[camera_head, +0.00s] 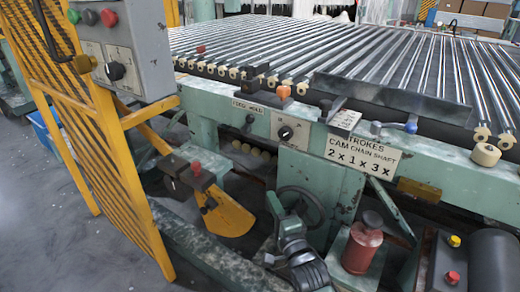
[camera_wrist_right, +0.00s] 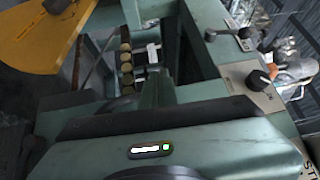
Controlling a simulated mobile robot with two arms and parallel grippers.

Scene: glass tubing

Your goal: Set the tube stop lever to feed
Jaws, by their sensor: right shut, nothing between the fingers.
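The tube stop lever (camera_head: 249,119) is a small black lever on the green machine front, just under a white plate (camera_head: 248,106) reading FEED and HOLD. I cannot tell which word it points at. In the right wrist view the black lever (camera_wrist_right: 228,34) shows at upper right, apart from my gripper. My right gripper (camera_head: 273,200) is low in front of the machine, below and slightly right of the lever, touching nothing that I can see. Its fingers are shut and empty. My left gripper is not in view.
A rotary switch (camera_head: 286,132) on a pale plate sits right of the lever. A handwheel (camera_head: 301,206) is behind my right gripper. A red can (camera_head: 362,248) is at lower right.

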